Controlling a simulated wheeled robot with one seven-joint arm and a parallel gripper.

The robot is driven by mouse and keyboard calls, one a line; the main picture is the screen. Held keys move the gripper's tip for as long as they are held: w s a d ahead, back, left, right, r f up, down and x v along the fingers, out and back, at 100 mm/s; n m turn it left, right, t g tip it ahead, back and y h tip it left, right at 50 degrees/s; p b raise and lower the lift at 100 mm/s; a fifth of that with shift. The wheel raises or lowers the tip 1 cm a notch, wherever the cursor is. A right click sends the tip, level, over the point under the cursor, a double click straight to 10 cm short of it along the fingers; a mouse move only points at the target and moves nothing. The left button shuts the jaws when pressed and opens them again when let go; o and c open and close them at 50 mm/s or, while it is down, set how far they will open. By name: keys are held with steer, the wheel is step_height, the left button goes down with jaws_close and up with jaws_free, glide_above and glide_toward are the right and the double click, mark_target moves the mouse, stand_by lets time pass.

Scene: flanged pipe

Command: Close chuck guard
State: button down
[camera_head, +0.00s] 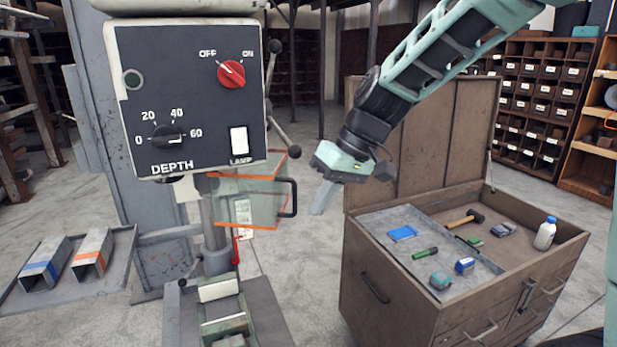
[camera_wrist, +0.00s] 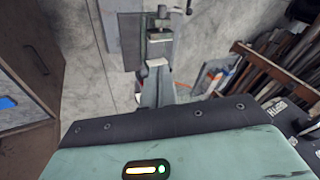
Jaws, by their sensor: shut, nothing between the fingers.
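The chuck guard (camera_head: 262,203) is a clear panel with orange edges on the drill press, below the control box. It stands out to the right of the grey spindle (camera_head: 210,215), and its black handle (camera_head: 291,198) is on its right side. I cannot tell exactly how far it is swung. My gripper (camera_head: 320,208) is shut and empty, pointing down just right of the handle; a small gap shows between them in the head view. In the wrist view my gripper's green housing fills the bottom, and the guard is not clear there.
The control box (camera_head: 190,95) has a red switch (camera_head: 231,74) and a depth knob. A green vise (camera_head: 225,318) sits below the spindle. A brown tool chest (camera_head: 400,290) with an open lid stands to the right. Square tubes lie on a tray (camera_head: 115,270) at left.

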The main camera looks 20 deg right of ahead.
mark_target(273, 204)
steer(key=w+d+r+m+t+p, duration=0.1)
steer(key=w+d+r, duration=0.2)
steer(key=w+d, duration=0.15)
steer(key=w+d+r+t, duration=0.2)
steer(key=w+d, duration=0.1)
steer(key=d, duration=0.3)
steer(key=w+a+f+p, duration=0.3)
steer(key=a+f+p, duration=0.3)
steer(key=a+f, duration=0.2)
steer(key=shift+a+y, duration=0.3)
steer(key=shift+y, duration=0.1)
steer(key=s+a+m+b, duration=0.1)
steer(key=a, duration=0.2)
steer(key=s+a+m+b, duration=0.1)
steer(key=a+b, duration=0.1)
steer(key=s+a+m+t+h+b, duration=0.1)
steer(key=a, duration=0.2)
steer(key=shift+a, duration=0.7)
steer(key=shift+d, duration=0.1)
